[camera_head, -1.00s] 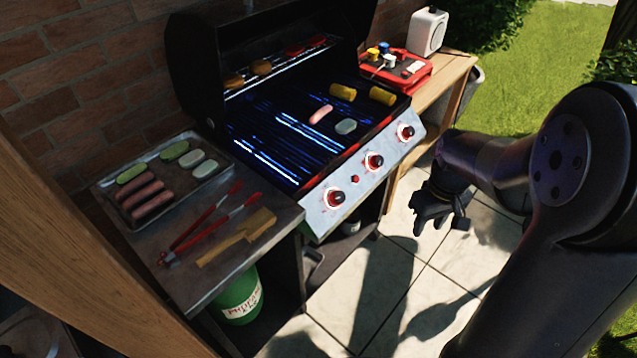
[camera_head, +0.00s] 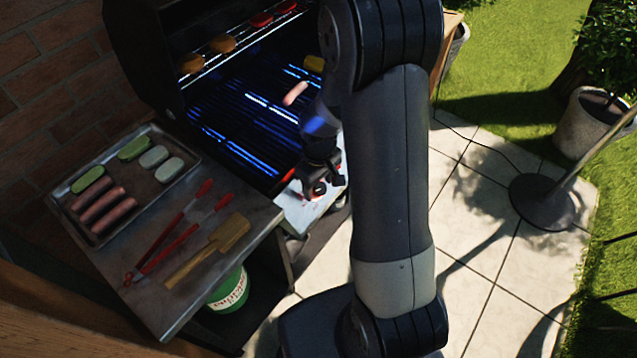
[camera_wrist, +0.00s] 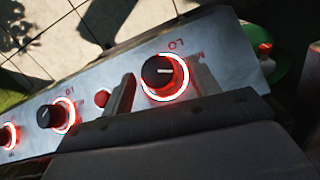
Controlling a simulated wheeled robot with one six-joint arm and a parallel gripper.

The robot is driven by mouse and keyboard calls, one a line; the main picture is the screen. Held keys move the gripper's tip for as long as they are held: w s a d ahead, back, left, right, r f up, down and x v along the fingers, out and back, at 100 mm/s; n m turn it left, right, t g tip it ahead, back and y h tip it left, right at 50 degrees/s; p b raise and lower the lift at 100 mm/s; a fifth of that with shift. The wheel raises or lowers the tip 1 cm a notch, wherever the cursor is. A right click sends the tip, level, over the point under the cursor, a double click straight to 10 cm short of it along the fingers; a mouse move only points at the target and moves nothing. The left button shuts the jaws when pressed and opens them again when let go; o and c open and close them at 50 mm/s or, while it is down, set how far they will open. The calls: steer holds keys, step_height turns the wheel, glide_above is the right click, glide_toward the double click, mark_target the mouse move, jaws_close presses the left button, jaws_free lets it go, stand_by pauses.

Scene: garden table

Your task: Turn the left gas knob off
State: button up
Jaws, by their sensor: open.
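The left gas knob (camera_wrist: 157,76) is black with a white pointer line and a glowing red-white ring. It sits on the steel control panel (camera_wrist: 225,50) in the wrist view, nearest the panel's end. Its pointer lies roughly level in that view. My gripper (camera_wrist: 163,70) is open, with one finger on each side of this knob; I cannot tell whether they touch it. In the head view my gripper (camera_head: 318,178) is at the panel's front and hides the knob. The middle knob (camera_wrist: 50,116) and the right knob (camera_wrist: 8,136) also have lit rings.
A small red button (camera_wrist: 101,97) lies between the left and middle knobs. The grill grate (camera_head: 225,120) glows blue and holds food. The side shelf (camera_head: 165,300) carries a tray (camera_head: 190,150), red tongs (camera_head: 165,240) and a wooden spatula (camera_head: 215,250).

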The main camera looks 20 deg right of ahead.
steer(key=shift+f, duration=0.2)
steer(key=c, duration=1)
